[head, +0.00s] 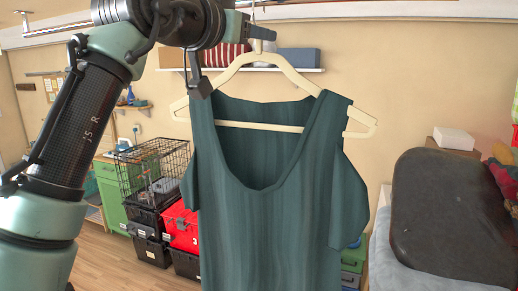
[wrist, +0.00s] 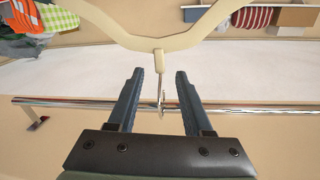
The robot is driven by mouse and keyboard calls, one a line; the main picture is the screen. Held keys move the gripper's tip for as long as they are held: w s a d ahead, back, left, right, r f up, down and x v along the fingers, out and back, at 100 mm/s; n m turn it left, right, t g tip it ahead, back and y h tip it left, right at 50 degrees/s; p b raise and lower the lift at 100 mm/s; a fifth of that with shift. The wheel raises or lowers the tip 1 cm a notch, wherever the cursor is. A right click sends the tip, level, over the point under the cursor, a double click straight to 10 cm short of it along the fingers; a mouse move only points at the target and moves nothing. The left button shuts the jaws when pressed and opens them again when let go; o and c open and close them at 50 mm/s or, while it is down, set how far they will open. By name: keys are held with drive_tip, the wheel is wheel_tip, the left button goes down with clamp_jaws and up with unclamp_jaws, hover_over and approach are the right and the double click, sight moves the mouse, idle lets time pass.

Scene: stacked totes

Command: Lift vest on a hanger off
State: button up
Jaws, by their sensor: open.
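A dark green vest (head: 270,210) hangs on a cream hanger (head: 275,126) in the middle of the head view. The hanger's metal hook goes up to a rail (head: 390,8) at the top of the picture. In the wrist view the hanger (wrist: 150,42) shows at the top, and its hook (wrist: 161,88) reaches the chrome rail (wrist: 60,103). My gripper (wrist: 159,73) is open, with one finger on each side of the hook and gaps visible between. In the head view my gripper (head: 262,33) is beside the hanger's neck. The vest's lower edge is cut off.
A wall shelf (head: 308,70) with folded things is behind the hanger. A black wire crate (head: 150,172) on stacked totes and a red tote (head: 180,226) stand behind on the left. A dark padded object (head: 450,215) is on the right.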

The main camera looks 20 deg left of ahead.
drive_tip(key=shift+w+d+p, duration=0.25)
drive_tip(key=shift+w+p, duration=0.1)
drive_tip(key=shift+w, duration=0.8)
clamp_jaws()
idle(0.5)
